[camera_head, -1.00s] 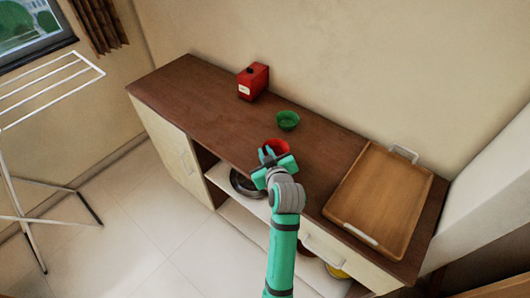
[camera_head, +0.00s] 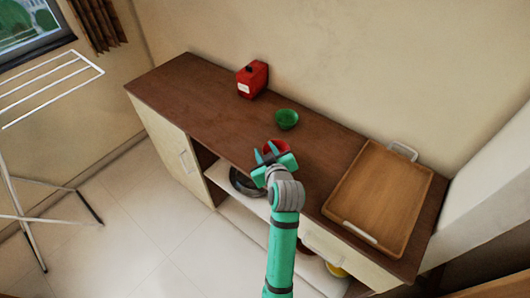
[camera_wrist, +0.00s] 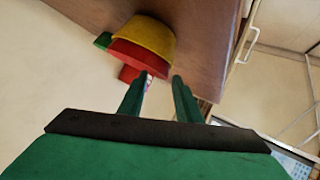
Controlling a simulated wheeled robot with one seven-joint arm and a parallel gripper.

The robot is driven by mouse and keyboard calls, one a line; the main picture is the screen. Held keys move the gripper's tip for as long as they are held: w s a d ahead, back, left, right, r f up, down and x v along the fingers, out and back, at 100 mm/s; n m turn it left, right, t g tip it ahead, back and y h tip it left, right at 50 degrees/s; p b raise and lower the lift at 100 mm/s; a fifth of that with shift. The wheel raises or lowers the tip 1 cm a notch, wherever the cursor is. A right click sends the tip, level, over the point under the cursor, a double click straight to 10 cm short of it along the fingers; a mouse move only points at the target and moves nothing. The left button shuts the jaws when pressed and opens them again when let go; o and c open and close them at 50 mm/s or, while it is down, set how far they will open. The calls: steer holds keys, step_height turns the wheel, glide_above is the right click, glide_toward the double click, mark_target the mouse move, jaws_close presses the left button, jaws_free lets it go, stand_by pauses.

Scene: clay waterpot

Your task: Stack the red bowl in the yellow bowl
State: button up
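The red bowl (camera_head: 278,146) is on the counter just beyond my gripper (camera_head: 266,153). The wrist view appears upside down. It shows the red bowl (camera_wrist: 135,58) seated in the yellow bowl (camera_wrist: 147,36), with the red rim standing out above the yellow wall. In the head view my gripper and arm hide the yellow bowl under it. My gripper's two fingers (camera_wrist: 162,80) are spread with an empty gap between them. They point toward the red rim and appear just clear of it, holding nothing.
A green bowl (camera_head: 287,119) and a red canister (camera_head: 252,79) stand farther back on the brown counter (camera_head: 190,95). A wooden tray (camera_head: 385,195) fills the right end. A dark pan (camera_head: 243,184) sits on the shelf below. The counter's left part is clear.

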steer(key=v, duration=1.2)
steer(key=s+f+m+t+h, duration=0.1)
steer(key=s+f+m+h, duration=0.35)
steer(key=s+f, duration=0.9)
steer(key=s+r+m+t+y, duration=0.1)
steer(key=s+r+m, duration=0.1)
steer(key=s, duration=1.9)
steer(key=shift+s+a+r+t, duration=0.2)
steer(key=shift+t, duration=0.1)
